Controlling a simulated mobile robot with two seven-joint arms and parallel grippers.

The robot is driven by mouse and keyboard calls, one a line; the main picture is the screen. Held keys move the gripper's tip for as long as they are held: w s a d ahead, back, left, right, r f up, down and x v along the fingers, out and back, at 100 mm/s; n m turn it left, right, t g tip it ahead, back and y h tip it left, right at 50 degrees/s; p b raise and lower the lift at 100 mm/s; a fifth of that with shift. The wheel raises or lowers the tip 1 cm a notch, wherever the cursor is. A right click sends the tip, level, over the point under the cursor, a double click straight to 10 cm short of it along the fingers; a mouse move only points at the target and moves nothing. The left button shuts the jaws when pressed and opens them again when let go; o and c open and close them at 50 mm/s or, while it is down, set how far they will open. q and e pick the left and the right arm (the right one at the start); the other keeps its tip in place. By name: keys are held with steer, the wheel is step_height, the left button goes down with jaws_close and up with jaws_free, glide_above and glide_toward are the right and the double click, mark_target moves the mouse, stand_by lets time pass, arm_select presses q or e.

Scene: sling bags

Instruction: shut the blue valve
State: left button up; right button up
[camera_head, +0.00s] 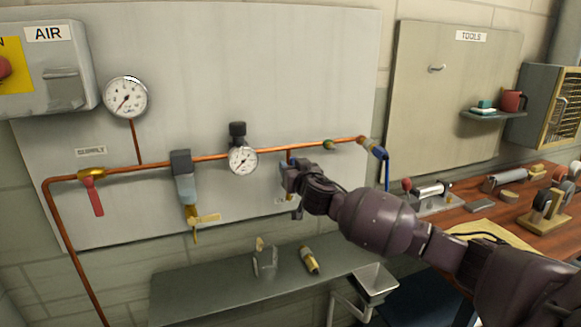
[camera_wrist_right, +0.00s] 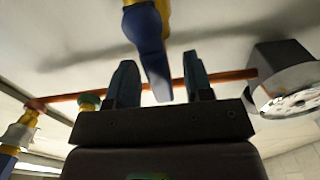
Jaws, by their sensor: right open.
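The blue valve (camera_head: 283,174) is on the copper pipe on the wall panel, mostly hidden behind my right gripper (camera_head: 291,184) in the head view. In the right wrist view its blue lever (camera_wrist_right: 148,45) comes in from the top, with a bit of yellow body beside it. The lever's end reaches into the gap between the two fingers of my right gripper (camera_wrist_right: 161,83). The fingers are apart, one on each side of the lever. I cannot tell whether either finger touches it. My left gripper is not in view.
The copper pipe (camera_head: 214,157) also carries a red-handled valve (camera_head: 94,194), a filter (camera_head: 186,185) and a regulator gauge (camera_head: 242,160). A blue hose coupling (camera_head: 374,149) is at its right end. A grey shelf (camera_head: 200,295) with small fittings lies below; a wooden bench (camera_head: 480,215) stands right.

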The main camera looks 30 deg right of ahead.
steer(key=shift+x, duration=0.9)
steer(key=shift+c, duration=0.3)
jaws_close()
